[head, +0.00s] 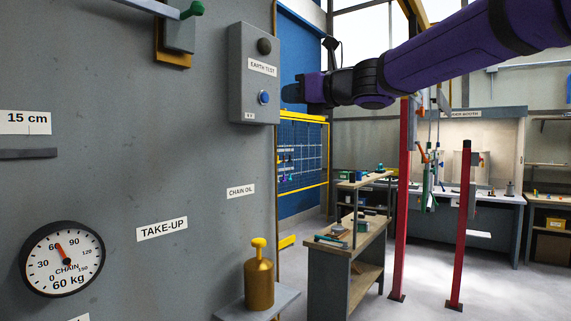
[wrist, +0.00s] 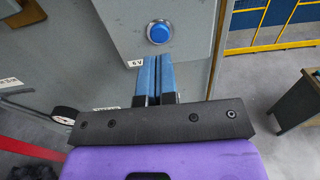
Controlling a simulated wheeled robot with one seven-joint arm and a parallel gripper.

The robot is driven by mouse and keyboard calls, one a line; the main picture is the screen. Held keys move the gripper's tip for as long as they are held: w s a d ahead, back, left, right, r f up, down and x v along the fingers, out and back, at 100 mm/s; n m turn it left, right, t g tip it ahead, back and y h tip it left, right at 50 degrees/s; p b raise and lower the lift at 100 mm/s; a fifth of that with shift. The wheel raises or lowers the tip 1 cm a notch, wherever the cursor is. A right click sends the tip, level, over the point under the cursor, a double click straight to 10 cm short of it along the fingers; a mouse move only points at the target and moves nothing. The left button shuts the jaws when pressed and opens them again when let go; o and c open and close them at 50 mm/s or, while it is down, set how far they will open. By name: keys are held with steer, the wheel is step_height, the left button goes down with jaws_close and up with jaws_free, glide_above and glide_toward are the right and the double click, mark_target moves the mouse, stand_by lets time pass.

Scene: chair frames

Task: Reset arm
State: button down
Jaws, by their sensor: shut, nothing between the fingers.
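My purple arm reaches in from the upper right in the head view. My gripper (head: 291,93) is at its left end, beside the grey EARTH TEST box (head: 251,85). In the wrist view my gripper (wrist: 154,60) shows two blue fingers side by side, shut and empty. They point toward the box's face just below its blue button (wrist: 159,32). The button also shows in the head view (head: 264,98). I cannot tell whether the fingertips touch the box.
The grey wall panel (head: 130,110) fills the left, with a dial (head: 62,259) and a yellow-topped oil can (head: 259,277) on a shelf. A workbench (head: 347,250) and red posts (head: 463,225) stand to the right. Pale floor lies between them.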

steer(key=s+d+f+n+g+h, duration=0.3)
steer(key=s+d+f+n+h, duration=0.4)
steer(key=s+d+f+n, duration=0.5)
steer(key=s+d+f+n+g+h, duration=0.2)
steer(key=s+d+f+n+h, duration=0.5)
steer(key=s+d+f+n, duration=0.6)
steer(key=s+d+f, duration=0.2)
steer(key=s+f, duration=0.3)
steer(key=s, duration=0.3)
steer(key=shift+f+n+g, duration=0.2)
steer(key=shift+n+g, duration=0.1)
steer(key=shift+g, duration=0.1)
steer(key=shift+d, duration=0.15)
